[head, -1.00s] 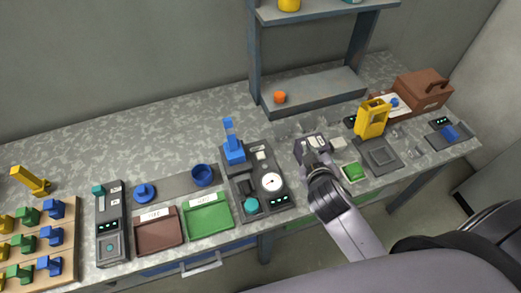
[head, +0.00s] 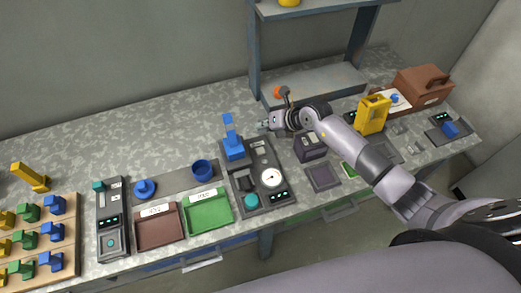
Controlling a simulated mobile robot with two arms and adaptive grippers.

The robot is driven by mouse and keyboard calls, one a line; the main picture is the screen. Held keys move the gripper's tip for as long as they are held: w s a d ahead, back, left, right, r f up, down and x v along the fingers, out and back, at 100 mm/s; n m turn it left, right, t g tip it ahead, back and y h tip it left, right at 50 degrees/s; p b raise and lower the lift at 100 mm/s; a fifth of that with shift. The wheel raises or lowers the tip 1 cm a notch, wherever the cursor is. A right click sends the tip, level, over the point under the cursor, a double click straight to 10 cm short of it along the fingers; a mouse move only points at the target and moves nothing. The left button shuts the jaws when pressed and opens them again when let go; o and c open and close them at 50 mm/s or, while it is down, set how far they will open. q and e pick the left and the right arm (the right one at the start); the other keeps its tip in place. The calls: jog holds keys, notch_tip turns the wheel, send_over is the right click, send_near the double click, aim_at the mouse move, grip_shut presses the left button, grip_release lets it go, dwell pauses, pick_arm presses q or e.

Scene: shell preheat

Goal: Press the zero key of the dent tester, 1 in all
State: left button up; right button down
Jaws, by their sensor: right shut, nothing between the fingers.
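A dark device with a round white dial, which looks like the dent tester (head: 282,200), stands in the middle of the bench. My right gripper (head: 264,125) is shut and empty, just beyond the back right corner of this device, pointing left. My left gripper is not in view.
A brown tray (head: 158,246) and green tray (head: 207,229) lie left of the tester, with a blue cup (head: 202,169) behind. A grey shelf (head: 330,82) stands behind my right arm. A yellow stand (head: 373,115) and brown box (head: 422,86) are at right.

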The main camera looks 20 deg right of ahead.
jog(key=shift+f, duration=0.15)
jog(key=b, duration=0.7)
send_over(262, 149)
notch_tip(262, 149, down, 7)
jog(key=shift+r, duration=0.1)
jog(key=shift+f+b, duration=0.4)
jog(key=shift+f, duration=0.5)
dwell(0.4)
jog(key=shift+f, duration=0.4)
jog(key=shift+f+b, duration=0.45)
dwell(0.6)
jog(key=shift+r, duration=0.1)
jog(key=shift+r+p, duration=0.75)
jog(key=shift+p, duration=0.15)
